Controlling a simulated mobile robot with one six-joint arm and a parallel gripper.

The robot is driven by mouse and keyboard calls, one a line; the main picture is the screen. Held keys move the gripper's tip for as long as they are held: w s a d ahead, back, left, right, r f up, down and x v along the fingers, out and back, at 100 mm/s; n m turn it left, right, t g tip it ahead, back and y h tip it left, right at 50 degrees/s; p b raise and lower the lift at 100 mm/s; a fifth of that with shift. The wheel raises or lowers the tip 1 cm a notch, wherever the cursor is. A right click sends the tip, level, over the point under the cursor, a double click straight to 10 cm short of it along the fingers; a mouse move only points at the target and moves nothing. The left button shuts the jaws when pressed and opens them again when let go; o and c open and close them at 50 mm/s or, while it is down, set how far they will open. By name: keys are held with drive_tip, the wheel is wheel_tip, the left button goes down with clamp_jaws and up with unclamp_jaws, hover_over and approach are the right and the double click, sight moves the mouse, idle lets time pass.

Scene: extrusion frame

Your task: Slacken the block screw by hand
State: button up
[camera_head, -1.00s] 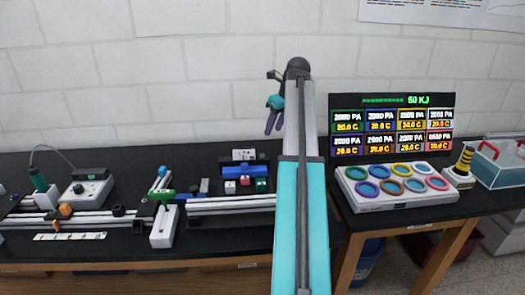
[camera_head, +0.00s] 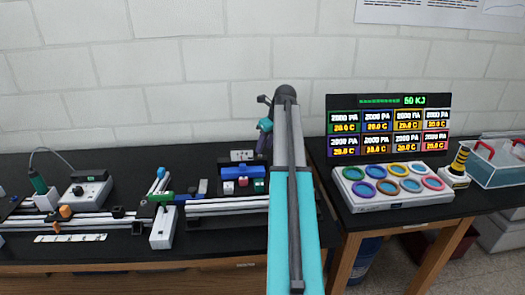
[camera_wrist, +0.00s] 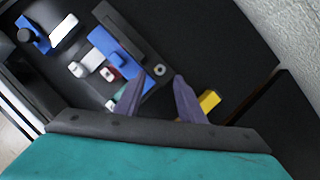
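I cannot tell for certain which fastener is the block screw. A black holder (camera_wrist: 133,42) carries a blue block (camera_wrist: 119,47), with a small pale ring-shaped part (camera_wrist: 159,70) near its end. Small white and red blocks sit beside it, the red one (camera_wrist: 110,74) partly covered. In the head view the blue block (camera_head: 240,172) stands at the back of the bench. In the head view my gripper (camera_head: 263,140) is partly hidden by my arm.
An aluminium rail assembly (camera_head: 100,224) with an orange knob (camera_head: 65,211) runs along the left bench. A green-and-white clamp-like part (camera_head: 163,228) stands at its middle. The ring tray (camera_head: 400,210) and display (camera_head: 390,128) are right.

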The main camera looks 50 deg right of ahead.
sight(260, 157)
drive_tip(key=shift+p+x, duration=0.35)
drive_tip(key=shift+x, duration=1.85)
drive_tip(key=shift+c, duration=0.5)
